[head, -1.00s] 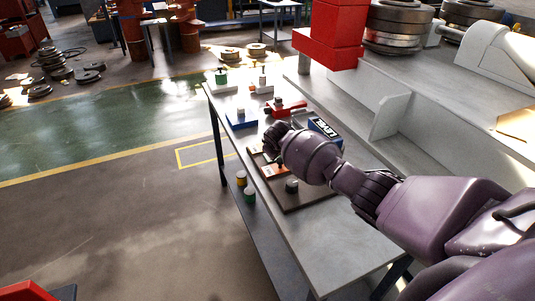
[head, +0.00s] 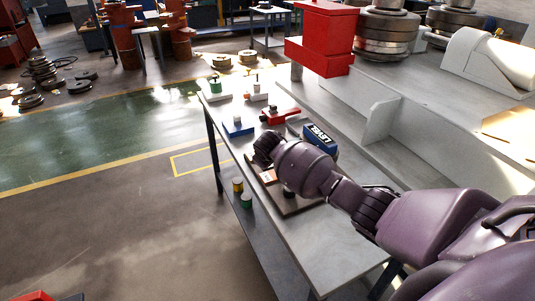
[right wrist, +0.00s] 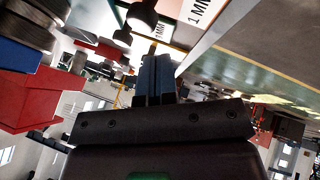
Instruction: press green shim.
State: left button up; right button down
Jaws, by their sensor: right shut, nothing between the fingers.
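No shim can be clearly made out as green on the brown board (head: 302,208), which lies on the bench and is partly hidden by my right arm. The board carries an orange and white label (head: 268,176) and a dark knob. A small green piece (head: 215,87) stands on a white base at the bench's far end. My right gripper (right wrist: 153,66) is shut and empty; in the head view it is above the board's far edge (head: 264,144). In the right wrist view its fingertips are close to a dark knob (right wrist: 142,16) and white "1 MM" labels (right wrist: 203,11); contact cannot be told.
A blue LEVEL box (head: 320,138), a red tool (head: 279,116) and a blue block (head: 238,127) lie beyond the gripper. Yellow and green cans (head: 246,201) stand on the lower shelf. The near bench top is clear.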

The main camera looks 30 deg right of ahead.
jog(key=v, duration=0.6)
jog(key=shift+s+a+r, duration=0.1)
jog(key=shift+a, duration=0.05)
dwell(0.5)
